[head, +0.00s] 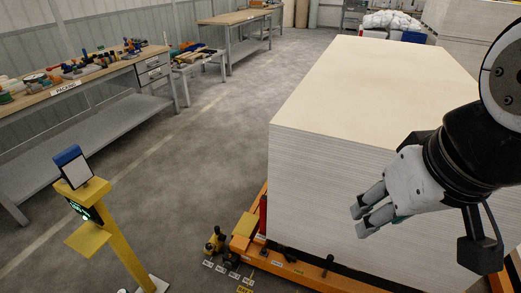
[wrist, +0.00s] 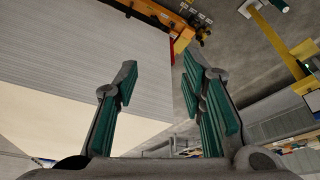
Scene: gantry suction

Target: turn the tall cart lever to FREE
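My gripper (head: 359,221) is in front of the side of a tall board stack at the right of the head view. Its two fingers are apart with nothing between them, as the wrist view also shows (wrist: 162,82). The orange cart (head: 248,228) lies under the stack. At its left corner is a small yellow and dark mechanism (head: 215,241), with small white labels near it. It shows small at the top of the wrist view (wrist: 201,32). I cannot tell which part is the tall lever, nor read its setting. My gripper is well apart from the mechanism.
The board stack (head: 345,165) fills the right side. A yellow post (head: 122,243) with a small screen stands at the lower left. A workbench (head: 85,85) with tools lines the left wall. The grey floor (head: 190,160) between bench and stack is clear.

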